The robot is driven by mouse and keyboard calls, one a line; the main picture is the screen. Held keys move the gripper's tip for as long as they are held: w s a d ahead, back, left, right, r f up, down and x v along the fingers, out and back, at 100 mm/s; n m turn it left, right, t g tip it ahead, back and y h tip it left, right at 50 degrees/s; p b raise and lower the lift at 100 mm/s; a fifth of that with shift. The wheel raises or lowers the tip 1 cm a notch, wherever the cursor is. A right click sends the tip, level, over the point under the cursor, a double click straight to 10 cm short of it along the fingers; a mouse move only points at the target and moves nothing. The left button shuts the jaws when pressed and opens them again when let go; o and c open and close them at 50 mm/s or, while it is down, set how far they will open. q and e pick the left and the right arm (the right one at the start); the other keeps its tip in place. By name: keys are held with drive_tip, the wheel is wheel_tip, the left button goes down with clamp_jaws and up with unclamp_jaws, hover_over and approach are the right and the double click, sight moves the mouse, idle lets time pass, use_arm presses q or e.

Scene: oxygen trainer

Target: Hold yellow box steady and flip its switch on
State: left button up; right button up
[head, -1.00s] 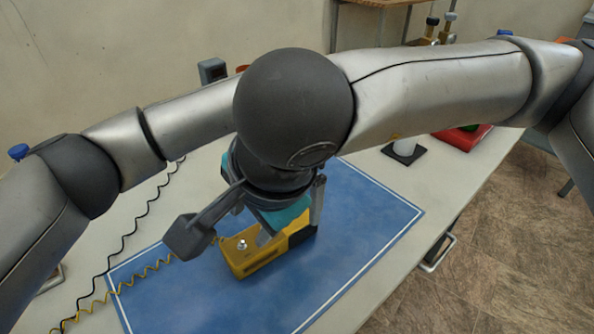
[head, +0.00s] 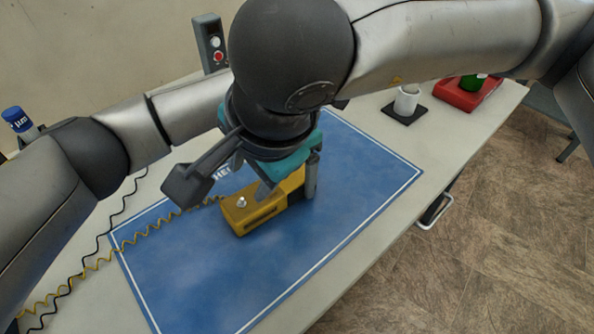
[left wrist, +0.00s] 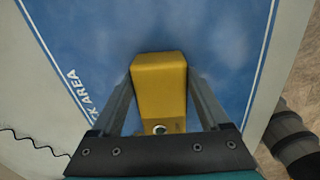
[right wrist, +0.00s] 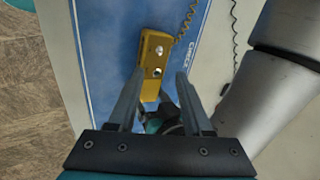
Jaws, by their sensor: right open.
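The yellow box (head: 252,215) lies on the blue mat, with a small silver switch (head: 241,202) on its top near the left end. Its position, on or off, is too small to tell. My left gripper (head: 290,188) is over the box's right part, one finger on each side; in the left wrist view its fingers (left wrist: 160,88) fit closely along the sides of the yellow box (left wrist: 160,75). In the right wrist view my right gripper (right wrist: 160,82) is open and empty, pointing at the box (right wrist: 152,62) from above. In the head view the right gripper is hidden by the arms.
The blue mat (head: 350,210) has free room around the box. A coiled yellow cord (head: 150,235) runs left from the box. A grey button post (head: 210,45), a white cup (head: 406,98) and a red tray (head: 455,97) stand farther back. My arms cross close above the box.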

use_arm(q)
drive_tip(key=c, duration=1)
drive_tip(key=shift+c, duration=0.2)
use_arm(e)
drive_tip(key=shift+s+a+f, duration=0.1)
drive_tip(key=shift+c, duration=1.4)
drive_tip(key=shift+s+a+f+y, duration=0.1)
drive_tip(key=shift+s+a+y, duration=0.1)
drive_tip(key=shift+y, duration=0.1)
drive_tip(key=shift+c, duration=0.8)
drive_tip(key=shift+s+a+f+g+y, duration=0.2)
drive_tip(key=shift+s+a+g+y, duration=0.35)
drive_tip(key=shift+s, duration=0.05)
drive_tip(key=shift+s+a+f+g+y, duration=0.2)
drive_tip(key=shift+s+a+g+y, duration=0.35)
clamp_jaws()
drive_tip(key=shift+s+d+f+m+t+y, duration=0.15)
drive_tip(key=shift+d+f+m+t+y, duration=0.85)
drive_tip(key=shift+d+m, duration=1.2)
drive_tip(key=shift+s+d+f+m+t+y, duration=0.15)
drive_tip(key=shift+d+f+m+t+y, duration=1)
drive_tip(key=shift+d, duration=1.55)
drive_tip(key=shift+s+d+f+m+t+y, duration=0.15)
drive_tip(key=shift+d+f+m+t+y, duration=0.6)
drive_tip(key=shift+d+m, duration=1.7)
drive_tip(key=shift+f+g, duration=0.3)
drive_tip(key=shift+f, duration=0.15)
